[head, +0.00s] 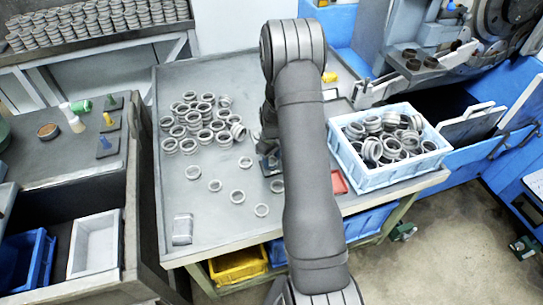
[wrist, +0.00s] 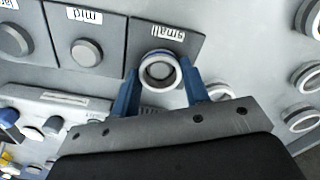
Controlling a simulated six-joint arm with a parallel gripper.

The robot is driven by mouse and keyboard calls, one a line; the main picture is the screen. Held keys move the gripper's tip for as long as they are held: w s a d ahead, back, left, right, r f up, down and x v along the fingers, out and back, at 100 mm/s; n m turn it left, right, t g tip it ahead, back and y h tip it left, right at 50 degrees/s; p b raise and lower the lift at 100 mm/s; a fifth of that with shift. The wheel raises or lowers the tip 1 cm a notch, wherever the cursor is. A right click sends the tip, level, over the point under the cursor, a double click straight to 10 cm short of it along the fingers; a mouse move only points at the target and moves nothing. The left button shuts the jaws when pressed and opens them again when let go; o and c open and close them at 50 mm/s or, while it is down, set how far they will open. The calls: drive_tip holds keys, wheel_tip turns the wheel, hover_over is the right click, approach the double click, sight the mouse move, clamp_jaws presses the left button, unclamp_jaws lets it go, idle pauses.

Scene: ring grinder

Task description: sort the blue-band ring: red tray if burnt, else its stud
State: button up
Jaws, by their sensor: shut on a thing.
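My gripper (wrist: 161,82) is shut on a ring (wrist: 148,83), with one blue finger on each side of it. The ring has a thin blue line around its upper edge. It is at the dark plate (wrist: 188,52) labelled "small". A grey round face shows within the ring, but I cannot tell whether the ring is around the stud or above it. No dark burn shows on its visible side. The plate labelled "mid" (wrist: 100,27) has a bare grey stud. In the head view my arm hides most of the gripper, and the red tray (head: 339,183) is partly covered.
Many loose rings (head: 200,122) lie on the left of the grey table (head: 215,225). A light-blue crate (head: 400,175) full of rings stands on the right. A side bench with coloured studs (head: 107,120) is at the left. The table's front left has free room.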

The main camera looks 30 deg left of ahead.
drive_tip(key=o, duration=1.1)
wheel_tip(320, 180, up, 18)
drive_tip(key=shift+f, duration=0.25)
wheel_tip(320, 180, down, 18)
drive_tip(key=shift+r, duration=0.65)
